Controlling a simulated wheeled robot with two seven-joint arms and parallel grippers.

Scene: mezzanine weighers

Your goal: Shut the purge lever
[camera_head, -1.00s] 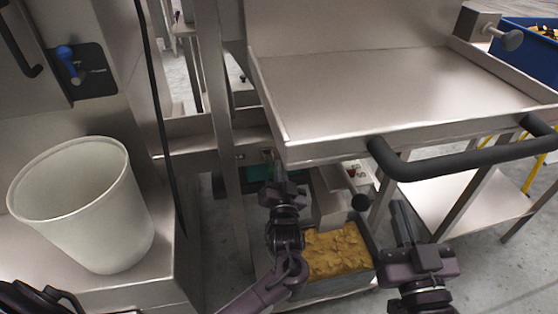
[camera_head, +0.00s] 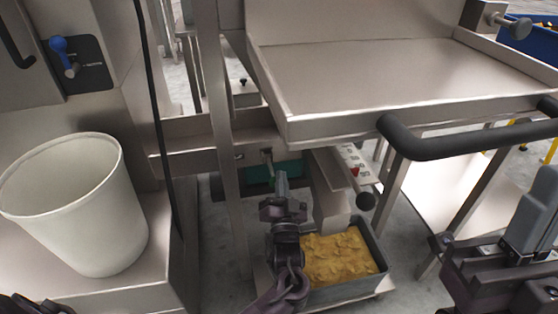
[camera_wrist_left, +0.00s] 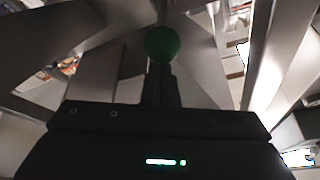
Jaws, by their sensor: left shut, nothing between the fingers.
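My left gripper (camera_head: 282,183) is shut and empty, pointing in under the front edge of the steel tray table. In the left wrist view a green ball knob (camera_wrist_left: 162,44) shows just beyond the shut fingertips; I cannot tell whether they touch. In the head view that knob is not clear, and a short metal rod (camera_head: 268,158) shows just past the fingertips. I cannot tell which lever is the purge lever. A blue-knobbed lever (camera_head: 60,48) stands upright on a dark panel at the left. My right gripper (camera_head: 528,225) is at the right edge, its jaw opening unclear.
A bin of yellow material (camera_head: 335,256) sits just right of my left gripper. A black ball knob (camera_head: 366,201) is above it. The steel tray (camera_head: 390,75) with its black handle (camera_head: 470,142) overhangs. A white bucket (camera_head: 80,205) stands at left.

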